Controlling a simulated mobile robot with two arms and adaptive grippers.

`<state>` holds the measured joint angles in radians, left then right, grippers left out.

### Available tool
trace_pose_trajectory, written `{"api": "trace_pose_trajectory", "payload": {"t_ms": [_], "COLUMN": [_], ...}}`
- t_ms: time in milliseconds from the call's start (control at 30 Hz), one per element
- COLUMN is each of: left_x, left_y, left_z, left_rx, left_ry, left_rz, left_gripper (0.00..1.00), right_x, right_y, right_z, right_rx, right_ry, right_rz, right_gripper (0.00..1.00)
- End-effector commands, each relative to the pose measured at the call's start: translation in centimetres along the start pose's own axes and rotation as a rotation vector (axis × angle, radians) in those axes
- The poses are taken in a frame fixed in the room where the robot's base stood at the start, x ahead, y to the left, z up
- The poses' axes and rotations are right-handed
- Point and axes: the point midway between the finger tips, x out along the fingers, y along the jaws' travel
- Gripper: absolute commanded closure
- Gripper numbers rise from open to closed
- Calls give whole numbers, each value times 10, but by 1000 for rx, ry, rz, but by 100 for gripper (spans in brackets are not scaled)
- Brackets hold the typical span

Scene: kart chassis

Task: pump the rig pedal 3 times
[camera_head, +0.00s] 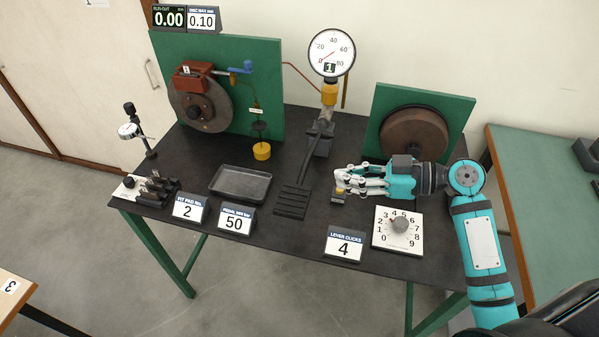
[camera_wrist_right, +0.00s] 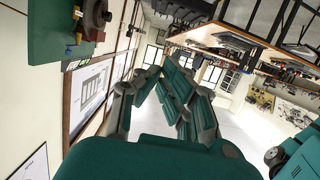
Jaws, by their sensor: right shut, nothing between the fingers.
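The rig pedal (camera_head: 293,198) is a dark ribbed pad on a slanted arm that rises to a hinge block (camera_head: 318,139) in the middle of the black table. My right gripper (camera_head: 343,183) is to the right of the pedal, apart from it, shut with nothing held. In the right wrist view my gripper fingers (camera_wrist_right: 165,85) show close together against the room. The round gauge (camera_head: 331,52) stands behind the pedal, its needle low. My left gripper is not in view.
A black tray (camera_head: 240,185) lies left of the pedal. Number cards, including the "50" card (camera_head: 237,220), and a white dial (camera_head: 399,228) line the front edge. Green panels with a brake disc (camera_head: 200,105) and drum (camera_head: 413,133) stand at the back.

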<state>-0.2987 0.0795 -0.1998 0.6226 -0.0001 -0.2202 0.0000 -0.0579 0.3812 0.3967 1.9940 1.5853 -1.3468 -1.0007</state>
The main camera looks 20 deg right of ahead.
Motion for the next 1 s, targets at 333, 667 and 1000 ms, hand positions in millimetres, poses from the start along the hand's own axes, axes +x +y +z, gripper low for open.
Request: {"api": "trace_pose_trajectory", "payload": {"t_ms": [333, 667, 1000], "left_x": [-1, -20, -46], "left_y": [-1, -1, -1], "left_z": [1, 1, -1], "left_rx": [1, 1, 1], "left_ry": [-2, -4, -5], "left_rz": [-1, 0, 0], "left_gripper": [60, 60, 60], "right_x": [-1, 37, 102], "right_y": [0, 0, 0], "right_z": [0, -5, 4], "right_rx": [8, 12, 14], "right_ry": [-1, 4, -1], "right_rz": [-3, -5, -2], "right_gripper": [100, 100, 100]}}
